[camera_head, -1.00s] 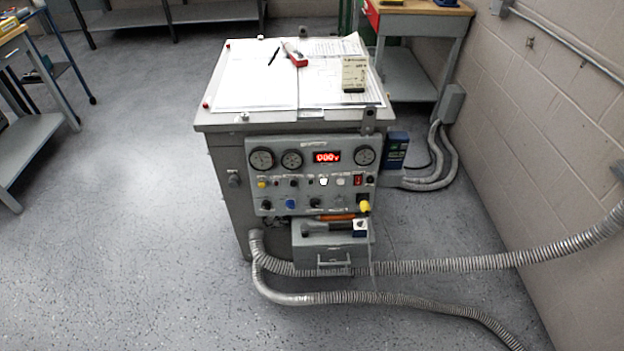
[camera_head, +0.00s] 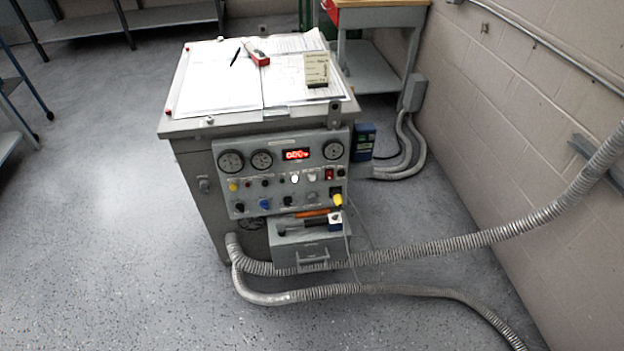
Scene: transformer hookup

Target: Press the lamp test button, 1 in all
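A control panel (camera_head: 282,172) is on the front of a grey cabinet (camera_head: 185,160). It has three round gauges, a lit red digital display (camera_head: 296,154), and a row of small buttons, lamps and knobs below. Among them are a yellow button (camera_head: 233,187), a bright white button (camera_head: 295,178), a red switch (camera_head: 328,174), a blue knob (camera_head: 264,203) and a yellow knob (camera_head: 338,200). The labels are too small to read, so I cannot tell which one is the lamp test button. Neither of my grippers is in view.
Papers (camera_head: 222,78), a red handheld tool (camera_head: 257,57) and a small card stand (camera_head: 317,70) lie on the cabinet top. A drawer box (camera_head: 312,250) juts out below the panel. Flexible conduits (camera_head: 400,250) run rightward toward the wall. The floor in front and left is clear.

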